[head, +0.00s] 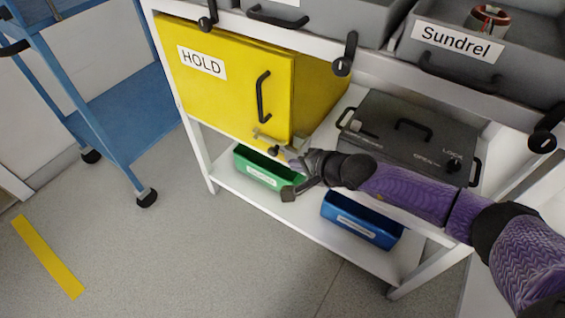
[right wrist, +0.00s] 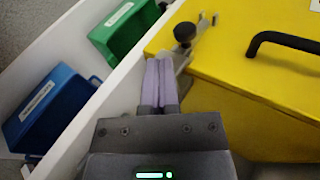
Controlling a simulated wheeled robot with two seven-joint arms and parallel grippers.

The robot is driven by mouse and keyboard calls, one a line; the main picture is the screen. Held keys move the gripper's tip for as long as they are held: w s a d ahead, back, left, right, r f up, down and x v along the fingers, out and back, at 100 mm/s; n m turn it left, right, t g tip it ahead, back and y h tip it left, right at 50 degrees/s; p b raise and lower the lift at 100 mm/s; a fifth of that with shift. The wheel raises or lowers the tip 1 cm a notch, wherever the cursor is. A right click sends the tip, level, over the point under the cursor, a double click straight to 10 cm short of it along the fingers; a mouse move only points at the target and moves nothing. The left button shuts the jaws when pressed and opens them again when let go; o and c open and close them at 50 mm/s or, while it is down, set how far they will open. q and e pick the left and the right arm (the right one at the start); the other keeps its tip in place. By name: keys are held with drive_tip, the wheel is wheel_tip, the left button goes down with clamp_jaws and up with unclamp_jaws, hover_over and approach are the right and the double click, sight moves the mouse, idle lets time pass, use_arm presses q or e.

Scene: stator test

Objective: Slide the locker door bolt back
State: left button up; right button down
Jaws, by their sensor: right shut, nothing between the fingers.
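The yellow locker (head: 215,95) has a door with a HOLD label (head: 201,62) and a black handle (head: 263,96). The door looks shut. A metal bolt (head: 262,137) with a dark round knob (head: 273,151) sits at the door's lower right corner. The right wrist view shows the bolt (right wrist: 200,42) and its knob (right wrist: 185,33) close up. My right gripper (head: 290,154) is shut and empty, its pale purple fingers (right wrist: 159,64) beside the bolt, just short of the knob. I cannot tell whether they touch the bolt. My left gripper is not in view.
A green bin (head: 262,173) and a blue bin (head: 362,222) stand on the white lower shelf (head: 310,215). A dark grey case (head: 415,130) sits right of the locker. Grey drawers, one labelled Sundrel (head: 457,40), are above. A blue cart (head: 120,110) stands left; the floor in front is clear.

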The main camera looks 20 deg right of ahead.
sight(285, 159)
drive_tip(key=w, duration=0.1)
drive_tip(key=w+a+b, duration=0.1)
drive_tip(key=w+f, duration=0.1)
drive_tip(key=shift+w+a+b, duration=0.1)
drive_tip(key=shift+a+b, duration=0.2)
drive_tip(key=shift+b, duration=0.05)
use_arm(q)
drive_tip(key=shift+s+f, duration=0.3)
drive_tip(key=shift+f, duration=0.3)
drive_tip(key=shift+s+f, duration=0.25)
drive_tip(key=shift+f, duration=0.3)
use_arm(e)
drive_tip(key=shift+w+a+r, duration=0.1)
drive_tip(key=shift+w+r, duration=0.05)
drive_tip(key=shift+r, duration=0.1)
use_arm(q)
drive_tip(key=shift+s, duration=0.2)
